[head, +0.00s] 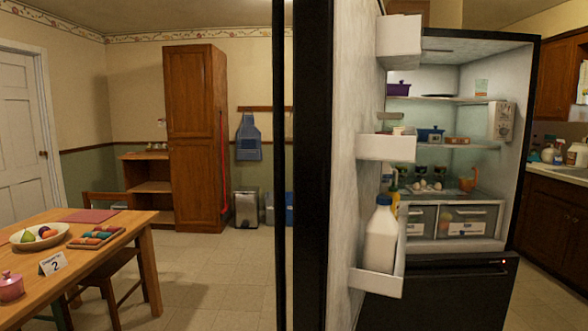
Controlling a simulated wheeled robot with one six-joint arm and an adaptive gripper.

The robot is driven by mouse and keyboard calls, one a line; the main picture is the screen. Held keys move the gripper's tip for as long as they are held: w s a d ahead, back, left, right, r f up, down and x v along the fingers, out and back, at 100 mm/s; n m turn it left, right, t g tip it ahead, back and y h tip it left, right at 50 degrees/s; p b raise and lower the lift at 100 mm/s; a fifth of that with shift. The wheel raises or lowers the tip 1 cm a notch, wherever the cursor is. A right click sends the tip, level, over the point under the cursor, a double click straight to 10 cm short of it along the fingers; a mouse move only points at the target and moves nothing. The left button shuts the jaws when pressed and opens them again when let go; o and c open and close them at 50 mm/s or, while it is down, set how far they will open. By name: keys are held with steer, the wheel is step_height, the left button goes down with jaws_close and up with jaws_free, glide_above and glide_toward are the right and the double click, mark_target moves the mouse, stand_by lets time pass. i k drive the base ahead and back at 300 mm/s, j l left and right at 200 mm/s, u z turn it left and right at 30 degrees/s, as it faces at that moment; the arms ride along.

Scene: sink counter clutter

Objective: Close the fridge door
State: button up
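The fridge (430,295) stands right of centre with its upper compartment open and its lit shelves showing. The fridge door (345,120) is swung wide open towards me, its black edge upright near the picture's middle. Its white inner side faces right and carries door bins (385,147). A white milk jug (381,240) stands in the lowest bin. The fridge's lower black drawer front looks shut. My gripper is not in view.
A wooden table (110,237) with a fruit bowl (40,236) and a chair (118,270) stand at left. A tall cabinet (197,130) and a bin (245,208) stand at the back. A counter (560,172) is at right. Tiled floor (215,290) is clear between table and door.

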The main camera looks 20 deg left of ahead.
mark_target(344, 51)
steer(key=j, duration=0.55)
steer(key=i+j+u, duration=0.1)
steer(key=j, duration=0.5)
steer(key=i+j, duration=0.15)
steer(key=j, duration=0.4)
steer(key=k+j+z, duration=0.2)
steer(key=j, duration=0.35)
steer(key=k+j+z, duration=0.25)
steer(key=k+j, duration=0.2)
steer(key=j+u, duration=0.15)
steer(key=i+j+u, duration=0.2)
steer(key=k+j, duration=0.05)
steer(key=j, duration=0.05)
